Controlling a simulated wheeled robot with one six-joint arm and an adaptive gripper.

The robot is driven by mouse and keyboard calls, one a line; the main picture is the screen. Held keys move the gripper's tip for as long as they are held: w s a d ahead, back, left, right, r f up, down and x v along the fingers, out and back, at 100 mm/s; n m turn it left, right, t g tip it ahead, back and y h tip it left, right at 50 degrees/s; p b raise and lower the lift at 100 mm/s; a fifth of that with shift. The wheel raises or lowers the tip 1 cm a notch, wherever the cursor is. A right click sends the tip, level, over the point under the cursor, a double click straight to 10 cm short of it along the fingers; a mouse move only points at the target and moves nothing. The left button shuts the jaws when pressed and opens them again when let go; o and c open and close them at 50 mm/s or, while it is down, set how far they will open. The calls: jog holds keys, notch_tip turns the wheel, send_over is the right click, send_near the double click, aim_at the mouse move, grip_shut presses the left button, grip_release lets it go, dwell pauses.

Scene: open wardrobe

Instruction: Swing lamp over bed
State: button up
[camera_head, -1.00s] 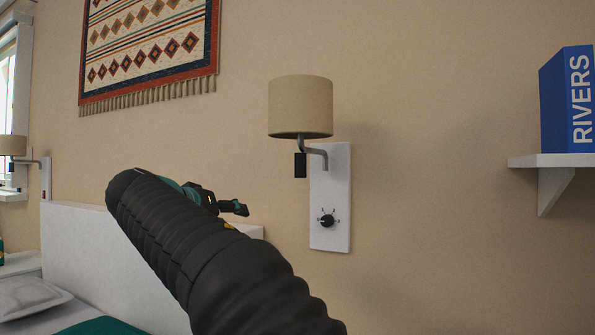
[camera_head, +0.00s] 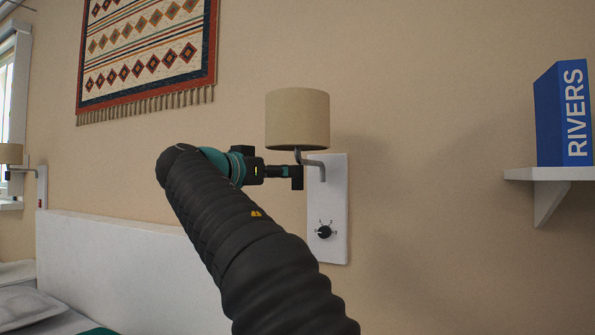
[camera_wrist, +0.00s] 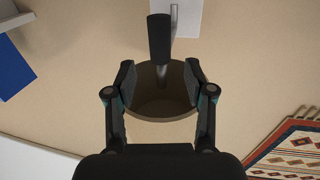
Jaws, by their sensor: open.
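The wall lamp has a beige drum shade (camera_head: 298,119) on a bent grey arm (camera_head: 314,162), fixed to a white wall plate (camera_head: 328,235) with a black knob (camera_head: 324,232). A black handle (camera_head: 298,178) hangs below the shade. My gripper (camera_head: 285,172) reaches toward the handle from the left, its tips close to it. In the wrist view, my gripper (camera_wrist: 159,78) is open, with the handle (camera_wrist: 159,38) ahead, between the lines of the fingers. The shade (camera_wrist: 155,104) shows behind the fingers there. Contact with the handle cannot be told.
A white headboard (camera_head: 110,262) and the bed are at the lower left. A second lamp (camera_head: 11,154) is at the far left. A patterned hanging (camera_head: 150,50) is on the wall. A shelf (camera_head: 548,174) with a blue book (camera_head: 563,115) is at the right.

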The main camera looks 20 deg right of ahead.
jog(key=p+x, duration=0.1)
jog(key=x, duration=0.6)
jog(key=shift+c, duration=0.3)
jog(key=shift+a, duration=0.1)
grip_shut()
